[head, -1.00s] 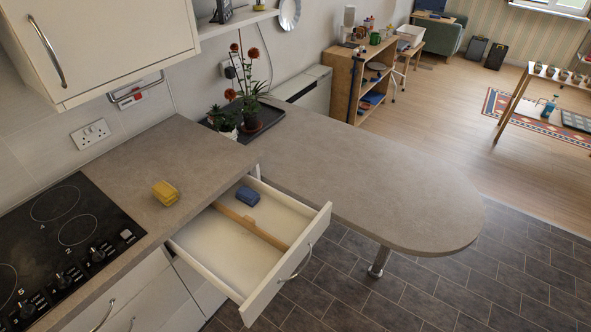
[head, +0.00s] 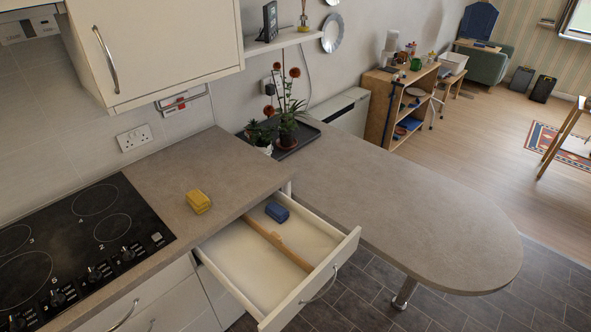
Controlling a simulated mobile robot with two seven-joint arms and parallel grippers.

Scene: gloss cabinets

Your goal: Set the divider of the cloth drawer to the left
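The cloth drawer (head: 225,273) stands pulled out below the worktop in the head view. A wooden divider (head: 278,245) runs inside it from the back to the front panel, about midway, with bare white floor on both sides. A folded blue cloth (head: 277,211) lies at the back of the drawer, on the right side of the divider. A folded yellow cloth (head: 198,201) lies on the worktop to the left of the drawer. Neither of my grippers is in view.
A black hob (head: 75,250) is at the left of the worktop (head: 180,165). A rounded grey counter (head: 400,205) extends to the right behind the drawer. Potted plants (head: 285,128) stand on a dark tray at the back. A wall cabinet (head: 150,45) hangs above.

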